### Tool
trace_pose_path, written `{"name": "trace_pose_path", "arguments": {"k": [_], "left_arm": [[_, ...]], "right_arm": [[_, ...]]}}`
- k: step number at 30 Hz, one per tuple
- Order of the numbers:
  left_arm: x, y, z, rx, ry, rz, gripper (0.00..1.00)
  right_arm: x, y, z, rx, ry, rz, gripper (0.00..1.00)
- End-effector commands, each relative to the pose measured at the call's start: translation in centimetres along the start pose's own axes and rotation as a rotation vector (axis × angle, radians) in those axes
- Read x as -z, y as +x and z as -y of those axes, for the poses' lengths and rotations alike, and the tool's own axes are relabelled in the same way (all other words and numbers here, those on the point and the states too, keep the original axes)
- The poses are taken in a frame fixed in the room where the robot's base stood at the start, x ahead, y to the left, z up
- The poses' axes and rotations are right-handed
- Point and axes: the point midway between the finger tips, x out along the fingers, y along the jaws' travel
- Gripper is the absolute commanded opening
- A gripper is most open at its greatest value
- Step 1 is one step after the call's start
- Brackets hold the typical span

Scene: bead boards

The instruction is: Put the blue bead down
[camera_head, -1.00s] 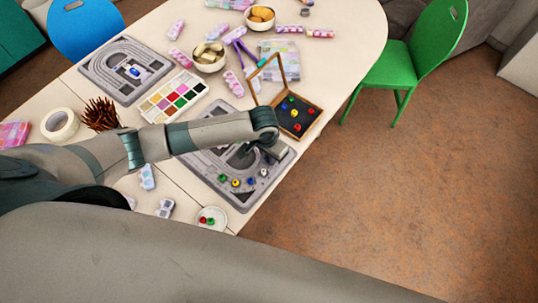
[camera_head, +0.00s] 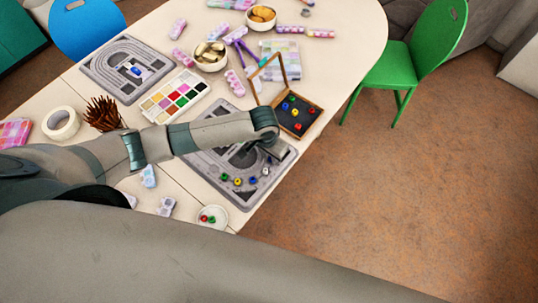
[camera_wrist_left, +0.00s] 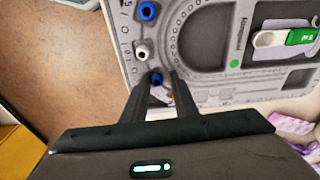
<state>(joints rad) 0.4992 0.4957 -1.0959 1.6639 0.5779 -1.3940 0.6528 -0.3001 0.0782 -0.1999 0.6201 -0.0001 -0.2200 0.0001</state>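The near grey bead board (camera_head: 239,206) lies at the table's front edge. My left gripper (camera_head: 273,154) is low over its right part in the head view. In the left wrist view the left gripper's fingers (camera_wrist_left: 160,78) are apart, and the blue bead (camera_wrist_left: 156,78) shows between their tips, with a gap toward the right finger. It appears to be at the board's surface. A white bead (camera_wrist_left: 143,51) and another blue bead (camera_wrist_left: 148,11) sit in line beyond it on the board. My right gripper is not in view.
A wooden box (camera_head: 314,124) with its lid up holds several coloured beads behind the board. A small plate (camera_head: 218,224) with red and green beads is in front. A paint palette (camera_head: 155,118) and a second bead board (camera_head: 97,71) lie left and back.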

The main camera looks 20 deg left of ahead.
Motion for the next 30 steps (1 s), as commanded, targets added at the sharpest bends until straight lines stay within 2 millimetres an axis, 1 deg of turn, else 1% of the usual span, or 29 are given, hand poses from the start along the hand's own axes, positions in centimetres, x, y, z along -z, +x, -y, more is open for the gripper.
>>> {"name": "trace_pose_path", "arguments": {"k": [1, 2, 7, 11, 17, 24, 30], "left_arm": [[-1.2, 1.1, -0.5, -0.005, 0.005, 0.022, 0.35], [-1.2, 1.1, -0.6, -0.006, 0.005, 0.022, 0.35], [-1.1, 0.7, -0.6, -0.007, 0.004, 0.022, 0.35], [-1.0, -0.4, -0.5, -0.005, 0.005, 0.021, 0.35], [-0.6, -3.5, -0.4, -0.006, 0.006, 0.013, 0.35], [-0.3, -8.2, -0.3, -0.005, 0.004, 0.008, 0.35], [-0.2, -11.2, -0.3, -0.005, 0.003, 0.008, 0.35]], "right_arm": [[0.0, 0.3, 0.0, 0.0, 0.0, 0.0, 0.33], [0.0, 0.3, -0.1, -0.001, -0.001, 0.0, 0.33], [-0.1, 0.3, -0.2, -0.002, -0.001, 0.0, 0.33], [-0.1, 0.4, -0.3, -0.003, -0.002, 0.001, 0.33], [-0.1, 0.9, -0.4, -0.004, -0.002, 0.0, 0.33], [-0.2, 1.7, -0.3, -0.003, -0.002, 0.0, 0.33], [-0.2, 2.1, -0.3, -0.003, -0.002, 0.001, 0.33]]}}
